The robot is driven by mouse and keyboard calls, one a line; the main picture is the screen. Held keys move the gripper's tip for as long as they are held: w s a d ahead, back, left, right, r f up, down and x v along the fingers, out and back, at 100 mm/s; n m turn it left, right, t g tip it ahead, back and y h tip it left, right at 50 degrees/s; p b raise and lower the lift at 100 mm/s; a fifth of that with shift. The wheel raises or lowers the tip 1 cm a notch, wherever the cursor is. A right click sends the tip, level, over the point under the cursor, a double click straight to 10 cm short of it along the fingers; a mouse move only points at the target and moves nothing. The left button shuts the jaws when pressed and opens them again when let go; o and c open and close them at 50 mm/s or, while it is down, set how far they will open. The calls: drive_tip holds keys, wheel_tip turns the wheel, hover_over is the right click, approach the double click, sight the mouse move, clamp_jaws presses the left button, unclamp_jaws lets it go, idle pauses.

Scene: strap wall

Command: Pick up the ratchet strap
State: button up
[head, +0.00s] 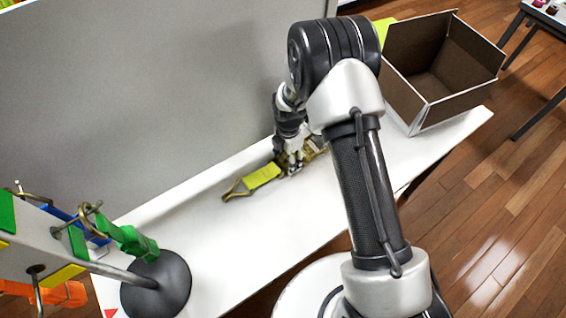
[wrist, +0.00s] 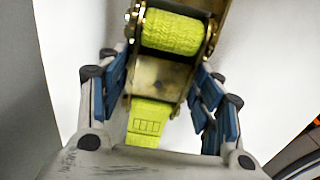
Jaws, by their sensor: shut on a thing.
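The ratchet strap has yellow-green webbing (head: 262,176) and a brassy metal ratchet body. In the head view it lies along the white shelf, with a hook at its left end, and my arm hides part of it. My gripper (head: 291,165) is down at the strap's middle. In the wrist view the ratchet (wrist: 176,44) with its rolled webbing lies between the blue finger pads of my gripper (wrist: 165,95). The jaws are shut on the strap. I cannot tell whether the strap is clear of the shelf.
The white shelf (head: 215,240) runs along a grey wall. An open box (head: 465,88) stands at its right end. Bare shelf lies between stand and strap.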

clamp_jaws()
drive_tip(key=shift+w+r, duration=0.1)
drive_tip(key=shift+r, duration=0.05)
drive_tip(key=shift+r, duration=0.55)
wheel_tip(320, 180, up, 19)
drive_tip(key=p, duration=0.4)
drive_tip(key=shift+f, duration=0.15)
